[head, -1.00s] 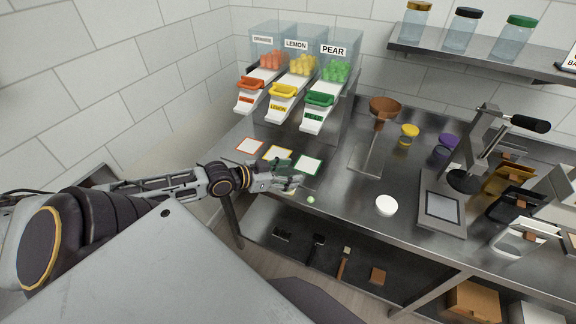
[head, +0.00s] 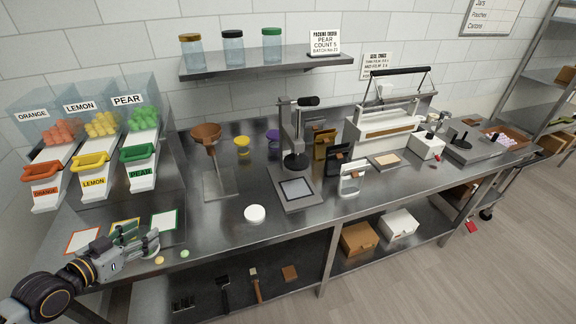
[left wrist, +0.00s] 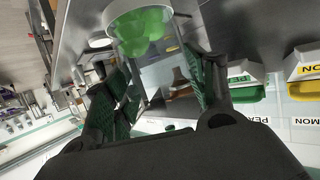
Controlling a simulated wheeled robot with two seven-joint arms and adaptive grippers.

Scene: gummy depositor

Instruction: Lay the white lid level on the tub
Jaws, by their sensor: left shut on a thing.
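The white lid (head: 254,214) lies flat on the steel bench, well to the right of my left gripper. My left gripper (head: 150,242) is low over the bench's front left part, by the green-bordered card. In the left wrist view, a clear tub (left wrist: 143,32) with green gummies shows at the fingertips of my left gripper (left wrist: 160,70). The gripper is shut on this tub; the exact finger contact is hard to see. In the head view the tub is small and mostly hidden by the fingers. My right gripper is not in view.
Orange, lemon and pear dispensers (head: 138,155) stand at the left behind coloured cards (head: 163,224). A brown funnel stand (head: 207,150) and a scale-like plate (head: 297,189) stand behind the lid. Bench around the lid is clear.

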